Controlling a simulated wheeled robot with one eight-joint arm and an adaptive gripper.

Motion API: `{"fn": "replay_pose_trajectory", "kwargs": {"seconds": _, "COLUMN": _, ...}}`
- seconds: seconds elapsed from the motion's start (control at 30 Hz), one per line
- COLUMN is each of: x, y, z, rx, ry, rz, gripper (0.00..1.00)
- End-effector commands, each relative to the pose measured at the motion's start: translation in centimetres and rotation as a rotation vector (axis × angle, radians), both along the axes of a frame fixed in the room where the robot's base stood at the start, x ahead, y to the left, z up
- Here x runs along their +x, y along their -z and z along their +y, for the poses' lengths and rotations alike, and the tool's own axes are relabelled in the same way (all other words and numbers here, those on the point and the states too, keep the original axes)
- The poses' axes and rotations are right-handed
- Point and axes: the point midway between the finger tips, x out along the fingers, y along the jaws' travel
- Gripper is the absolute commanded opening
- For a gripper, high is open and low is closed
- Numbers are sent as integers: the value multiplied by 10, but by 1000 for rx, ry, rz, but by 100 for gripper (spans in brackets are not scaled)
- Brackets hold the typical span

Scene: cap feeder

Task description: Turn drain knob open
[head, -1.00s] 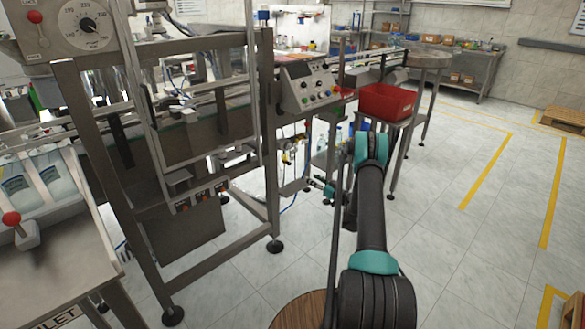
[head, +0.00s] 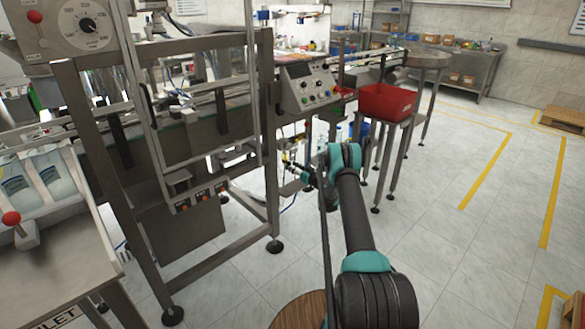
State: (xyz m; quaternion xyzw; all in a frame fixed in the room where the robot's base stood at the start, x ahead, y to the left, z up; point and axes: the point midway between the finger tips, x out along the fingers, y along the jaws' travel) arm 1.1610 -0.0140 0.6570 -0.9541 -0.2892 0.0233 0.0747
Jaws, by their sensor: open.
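The drain knob cannot be clearly made out at this size. A small cluster of air fittings with yellow and dark parts (head: 286,158) hangs under the control panel, beside the machine's frame leg. A thin blue hose runs down below it. My gripper (head: 297,170) is open and small in the view, at the end of my arm, pointing left. Its fingers overlap or lie very close to the fittings in the picture. I cannot tell whether they touch. My wrist hides part of what is behind it.
The control panel (head: 310,88) with coloured buttons is above the fittings. A red bin (head: 387,102) stands on a metal stand right of my wrist. Steel frame legs (head: 268,150) stand close on the left. The tiled floor on the right (head: 460,240) is clear.

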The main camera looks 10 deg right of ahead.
Motion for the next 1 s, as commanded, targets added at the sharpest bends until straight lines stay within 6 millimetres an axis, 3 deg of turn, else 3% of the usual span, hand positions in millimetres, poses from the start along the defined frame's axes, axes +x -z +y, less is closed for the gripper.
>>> {"fn": "replay_pose_trajectory", "kwargs": {"seconds": 0.27, "x": 1, "y": 0, "z": 1, "rx": 0, "ry": 1, "rz": 0, "gripper": 42}}
{"fn": "replay_pose_trajectory", "kwargs": {"seconds": 0.6, "x": 1, "y": 0, "z": 0, "rx": 0, "ry": 0, "rz": 0, "gripper": 1}}
{"fn": "replay_pose_trajectory", "kwargs": {"seconds": 1.0, "x": 1, "y": 0, "z": 1, "rx": 38, "ry": 0, "rz": 26, "gripper": 0}}
